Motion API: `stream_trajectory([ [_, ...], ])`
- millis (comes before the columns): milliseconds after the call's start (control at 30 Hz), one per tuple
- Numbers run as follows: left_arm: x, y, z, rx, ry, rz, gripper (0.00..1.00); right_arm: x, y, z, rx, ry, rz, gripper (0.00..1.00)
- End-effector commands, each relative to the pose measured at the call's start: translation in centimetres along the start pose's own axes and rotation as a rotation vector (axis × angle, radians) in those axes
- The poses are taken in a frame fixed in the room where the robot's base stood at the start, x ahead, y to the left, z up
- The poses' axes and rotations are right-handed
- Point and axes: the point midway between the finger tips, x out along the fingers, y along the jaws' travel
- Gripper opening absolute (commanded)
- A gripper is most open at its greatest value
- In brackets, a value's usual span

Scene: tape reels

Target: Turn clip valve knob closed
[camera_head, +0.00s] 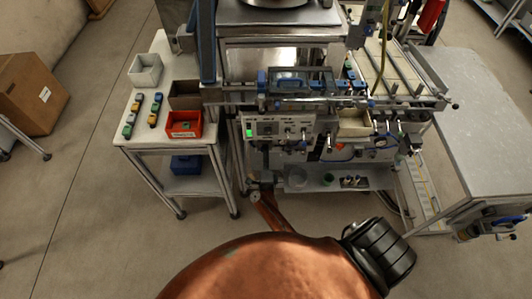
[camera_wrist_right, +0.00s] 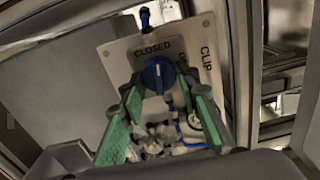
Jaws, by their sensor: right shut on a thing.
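The clip valve knob (camera_wrist_right: 154,77) is blue and sits on a pale plate (camera_wrist_right: 122,62) in the right wrist view. The plate reads CLOSED above the knob, a partly hidden OPEN at its upper right, and CLIP further right. A small pale mark shows near the knob's top, roughly toward CLOSED. My right gripper (camera_wrist_right: 159,90) has green-padded fingers on either side of the knob and is shut on it. In the head view the knob cannot be made out, and my copper arm covers the lower middle. My left gripper is not in view.
A blue-tipped fitting (camera_wrist_right: 145,18) stands above the plate, and blue tubing and clear parts lie below the knob. In the head view, a machine panel (camera_head: 275,127) has a green lit button. A red bin (camera_head: 184,130) stands on the left side table (camera_head: 128,148).

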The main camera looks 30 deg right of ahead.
Motion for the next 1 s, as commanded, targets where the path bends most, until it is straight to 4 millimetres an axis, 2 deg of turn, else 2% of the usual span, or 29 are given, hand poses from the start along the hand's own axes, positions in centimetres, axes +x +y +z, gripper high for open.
stream_trajectory([
  [400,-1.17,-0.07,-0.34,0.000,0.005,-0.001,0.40,-0.10,0.00,0.28,-0.198,-0.004,0.003,0.05],
  [967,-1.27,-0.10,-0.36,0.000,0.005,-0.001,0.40,-0.09,0.04,0.24,-0.230,-0.004,0.003,0.05],
  [1000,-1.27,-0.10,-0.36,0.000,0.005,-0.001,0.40,-0.09,0.04,0.24,-0.230,-0.004,0.003,0.30],
])
